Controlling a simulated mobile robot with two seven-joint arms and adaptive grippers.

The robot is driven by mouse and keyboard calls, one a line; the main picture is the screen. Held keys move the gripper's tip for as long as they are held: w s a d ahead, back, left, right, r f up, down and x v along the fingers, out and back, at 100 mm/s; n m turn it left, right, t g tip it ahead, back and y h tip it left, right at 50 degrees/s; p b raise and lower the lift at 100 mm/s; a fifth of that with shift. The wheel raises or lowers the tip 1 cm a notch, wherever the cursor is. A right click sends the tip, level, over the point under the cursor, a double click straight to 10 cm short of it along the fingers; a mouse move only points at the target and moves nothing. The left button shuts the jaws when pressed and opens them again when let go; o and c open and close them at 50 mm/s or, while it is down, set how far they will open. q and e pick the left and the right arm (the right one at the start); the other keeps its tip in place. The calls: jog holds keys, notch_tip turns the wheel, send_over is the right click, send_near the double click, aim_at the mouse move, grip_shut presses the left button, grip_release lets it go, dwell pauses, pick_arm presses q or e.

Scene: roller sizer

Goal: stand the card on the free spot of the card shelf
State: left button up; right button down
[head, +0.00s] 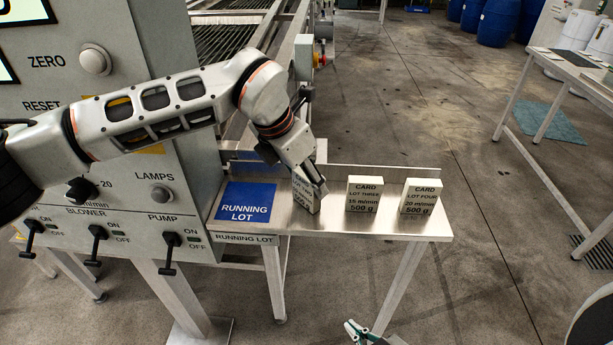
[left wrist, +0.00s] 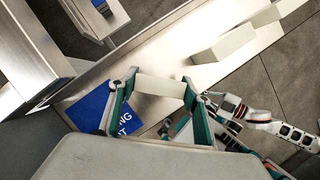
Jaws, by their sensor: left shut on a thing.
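My left gripper (head: 312,187) is shut on a pale card (head: 302,198), at the left part of the metal card shelf (head: 335,222). The fingers cover much of the card and its print; it looks slightly tilted in the head view, and I cannot tell whether it touches the shelf. The left wrist view shows this card (left wrist: 160,91) between the green-edged fingers. Card LOT THREE (head: 364,194) and card LOT FOUR (head: 420,196) stand upright to its right. My right gripper (head: 364,334) shows partly at the bottom edge, away from the shelf; its opening is unclear.
A blue RUNNING LOT plate (head: 246,202) lies left of the held card. A low ledge (head: 390,172) runs along the shelf's back. The control panel (head: 120,205) with its levers stands at the left. A table (head: 578,72) stands far right, with open floor between.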

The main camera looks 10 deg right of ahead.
pick_arm(q)
jog(key=o, duration=1.1)
jog(key=shift+f, duration=0.1)
jog(key=shift+o, duration=0.2)
jog(key=shift+r, duration=0.35)
jog(key=v, duration=1.1)
jog(key=shift+s+a+r, duration=0.15)
jog(key=shift+a+r, duration=0.05)
jog(key=shift+r, duration=0.05)
